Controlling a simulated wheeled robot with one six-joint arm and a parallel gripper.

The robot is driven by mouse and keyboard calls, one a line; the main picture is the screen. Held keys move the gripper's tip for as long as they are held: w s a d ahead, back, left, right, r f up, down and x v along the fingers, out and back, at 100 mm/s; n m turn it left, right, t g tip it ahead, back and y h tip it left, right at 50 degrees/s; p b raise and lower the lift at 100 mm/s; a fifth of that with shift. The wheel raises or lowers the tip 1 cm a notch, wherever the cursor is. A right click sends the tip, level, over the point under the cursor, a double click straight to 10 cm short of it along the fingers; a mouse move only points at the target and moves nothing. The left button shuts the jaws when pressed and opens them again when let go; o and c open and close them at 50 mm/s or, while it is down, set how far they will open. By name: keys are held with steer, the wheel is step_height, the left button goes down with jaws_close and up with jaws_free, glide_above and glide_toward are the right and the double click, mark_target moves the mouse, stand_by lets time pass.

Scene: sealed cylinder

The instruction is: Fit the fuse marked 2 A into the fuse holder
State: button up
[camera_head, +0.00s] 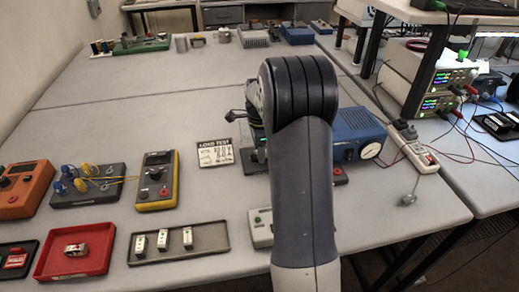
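Three small white fuses with dark marks stand in a grey-brown tray (205,251) at the front: a left one (141,245), a middle one (163,239) and a right one (187,237). Another small pale part (76,249) lies in a red tray (71,270) to their left. Their ratings are too small to read. A pale box (259,226), partly behind my arm, stands right of the fuse tray; I cannot tell whether it is the fuse holder. My arm fills the centre. A dark part of its end shows left of it, but the fingertips are hidden.
A LOAD TEST card (215,153), a yellow meter (157,181), a terminal block with yellow leads (88,186) and an orange meter (25,188) stand behind the trays. A blue unit (358,133) and a power strip (413,146) are at right. The left-middle bench is clear.

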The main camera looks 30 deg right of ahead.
steer(key=shift+r, duration=0.15)
step_height(320, 180, up, 12)
steer(key=shift+r, duration=0.2)
stand_by(0.4)
step_height(320, 180, down, 13)
steer(key=shift+r, duration=0.45)
stand_by(0.4)
